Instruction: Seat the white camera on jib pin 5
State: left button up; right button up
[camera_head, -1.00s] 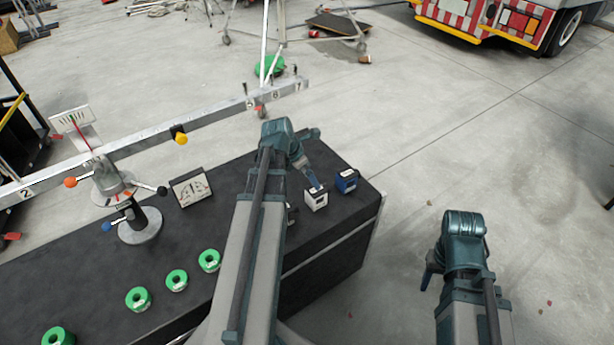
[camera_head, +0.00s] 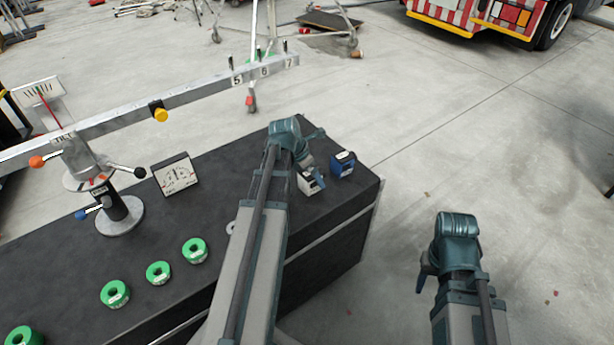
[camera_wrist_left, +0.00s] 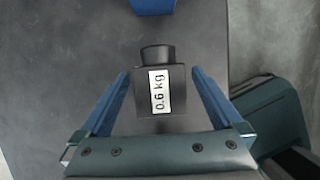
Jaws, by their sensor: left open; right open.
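The white camera (camera_head: 309,184) stands on the dark bench top near its right end, partly hidden by my left gripper (camera_head: 314,174). In the left wrist view, the open fingers of my left gripper (camera_wrist_left: 156,85) are on either side of a box with a dark top and a "0.6 kg" label (camera_wrist_left: 159,92), with gaps showing at both sides. It appears to be the white camera. Jib pin 5 (camera_head: 231,63) stands empty on the grey jib beam (camera_head: 200,92), above its "5" label. My right gripper (camera_head: 424,276) is open, off the bench at the right.
A blue camera (camera_head: 343,163) stands just beyond the white one and shows in the left wrist view (camera_wrist_left: 153,5). Pins 6 and 7 are further along the beam. A dial card (camera_head: 175,174), the jib post (camera_head: 120,214) and several green rings (camera_head: 195,250) occupy the bench's left part.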

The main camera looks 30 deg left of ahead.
aim_at(319, 169)
pick_arm(q)
jog(key=shift+b+x, duration=0.85)
jog(key=shift+x, duration=0.65)
jog(key=shift+r, duration=0.1)
pick_arm(e)
notch_tip(319, 169, down, 3)
jog(key=shift+r, duration=0.2)
pick_arm(q)
grip_shut()
jog(key=c, duration=0.7)
grip_release()
jog(key=shift+c, duration=1.3)
jog(key=shift+r+p, duration=1.3)
jog(key=shift+p, duration=0.05)
pick_arm(e)
jog(key=shift+r, duration=1.3)
pick_arm(q)
jog(key=shift+r+p, duration=2.5)
pick_arm(e)
jog(key=shift+r, duration=2.5)
